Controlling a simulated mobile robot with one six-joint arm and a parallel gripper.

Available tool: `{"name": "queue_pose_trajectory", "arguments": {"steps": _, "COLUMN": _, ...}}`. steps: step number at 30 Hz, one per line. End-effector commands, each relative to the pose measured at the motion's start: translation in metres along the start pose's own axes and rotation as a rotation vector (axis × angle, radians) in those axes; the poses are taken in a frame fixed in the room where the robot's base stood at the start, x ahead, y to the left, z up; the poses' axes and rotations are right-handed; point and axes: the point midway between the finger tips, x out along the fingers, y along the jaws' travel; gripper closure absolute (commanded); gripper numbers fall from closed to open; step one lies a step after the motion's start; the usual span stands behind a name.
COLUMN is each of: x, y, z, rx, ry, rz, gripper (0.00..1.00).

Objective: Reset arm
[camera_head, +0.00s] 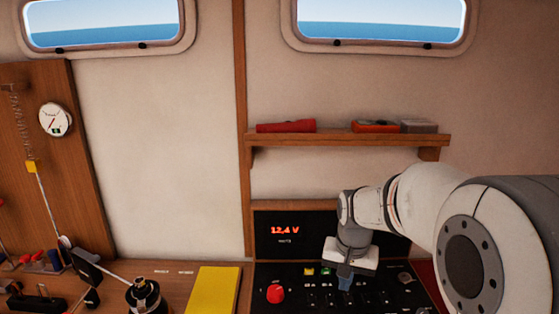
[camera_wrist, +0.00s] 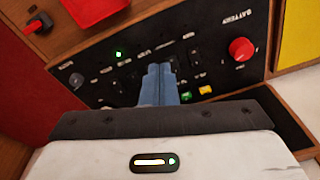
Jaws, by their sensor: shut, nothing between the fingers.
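My gripper (camera_head: 345,281) is at the lower right in the head view, above the black switch panel (camera_head: 300,292). In the wrist view my gripper (camera_wrist: 160,70) shows its two blue-grey fingers pressed together, with nothing between them. The fingertips point at the panel (camera_wrist: 215,50), over its row of small switches. I cannot tell whether they touch it. My arm comes in from the right and hides part of the panel and the display behind it.
The panel has a red knob (camera_head: 275,293) and a display (camera_head: 285,231) reading 12,4 V. A shelf (camera_head: 350,140) holds a red item and small boxes.

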Motion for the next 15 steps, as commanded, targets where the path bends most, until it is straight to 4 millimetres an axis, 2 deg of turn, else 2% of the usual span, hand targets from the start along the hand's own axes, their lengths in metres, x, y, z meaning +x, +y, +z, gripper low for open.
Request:
{"name": "queue_pose_trajectory", "arguments": {"steps": 1, "x": -0.013, "y": 0.005, "z": 0.017, "rx": -0.028, "ry": 0.022, "rz": -0.007, "gripper": 1.00}}
{"name": "queue_pose_trajectory", "arguments": {"steps": 6, "x": -0.040, "y": 0.022, "z": 0.070, "rx": -0.128, "ry": 0.076, "rz": -0.019, "gripper": 1.00}}
{"name": "queue_pose_trajectory", "arguments": {"steps": 12, "x": -0.053, "y": 0.041, "z": 0.130, "rx": -0.239, "ry": 0.138, "rz": -0.027, "gripper": 1.00}}
{"name": "queue_pose_trajectory", "arguments": {"steps": 15, "x": -0.054, "y": 0.048, "z": 0.151, "rx": -0.281, "ry": 0.162, "rz": -0.028, "gripper": 1.00}}
